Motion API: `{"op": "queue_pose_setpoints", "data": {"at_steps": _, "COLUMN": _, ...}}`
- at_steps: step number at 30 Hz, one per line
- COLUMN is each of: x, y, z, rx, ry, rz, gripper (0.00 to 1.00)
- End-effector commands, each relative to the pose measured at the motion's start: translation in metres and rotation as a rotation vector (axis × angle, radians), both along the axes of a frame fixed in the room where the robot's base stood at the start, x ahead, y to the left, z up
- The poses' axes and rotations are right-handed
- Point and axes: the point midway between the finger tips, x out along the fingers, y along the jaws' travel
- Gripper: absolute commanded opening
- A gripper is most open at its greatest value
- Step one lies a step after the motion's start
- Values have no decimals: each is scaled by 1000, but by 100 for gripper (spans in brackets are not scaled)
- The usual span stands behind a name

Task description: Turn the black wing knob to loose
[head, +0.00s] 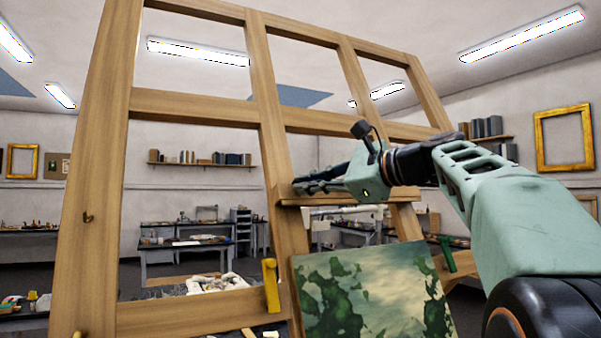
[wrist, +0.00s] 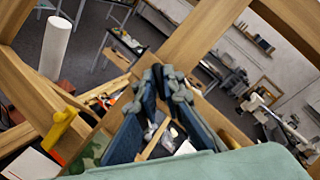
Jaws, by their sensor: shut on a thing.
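My gripper (head: 303,186) reaches in from the right in the head view, its dark fingers just above a small wooden ledge on the big wooden frame, close to a middle upright. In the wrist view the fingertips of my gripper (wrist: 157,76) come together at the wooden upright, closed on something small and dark. The black wing knob is not clear in either view; it appears hidden between the fingers, so its angle cannot be told.
The wooden frame (head: 190,107) fills the front. A yellow clamp (head: 271,285) and a green clamp (head: 446,253) are beside a green painting (head: 375,290) below my gripper. A hook (head: 88,217) is on the left upright. Worktables (head: 187,246) stand well behind.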

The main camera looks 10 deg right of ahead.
Motion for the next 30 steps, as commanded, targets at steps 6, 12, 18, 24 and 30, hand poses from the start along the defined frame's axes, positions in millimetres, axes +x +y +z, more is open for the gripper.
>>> {"op": "queue_pose_setpoints", "data": {"at_steps": 6, "x": 1, "y": 0, "z": 7, "rx": -176, "ry": -56, "rz": 84, "gripper": 0}}
{"op": "queue_pose_setpoints", "data": {"at_steps": 12, "x": 1, "y": 0, "z": 5, "rx": -324, "ry": -105, "rz": 153, "gripper": 0}}
{"op": "queue_pose_setpoints", "data": {"at_steps": 18, "x": 2, "y": 0, "z": 3, "rx": -440, "ry": -143, "rz": 206, "gripper": 0}}
{"op": "queue_pose_setpoints", "data": {"at_steps": 24, "x": 2, "y": 0, "z": 3, "rx": -512, "ry": -168, "rz": 239, "gripper": 0}}
{"op": "queue_pose_setpoints", "data": {"at_steps": 30, "x": 2, "y": 0, "z": 3, "rx": -545, "ry": -177, "rz": 256, "gripper": 0}}
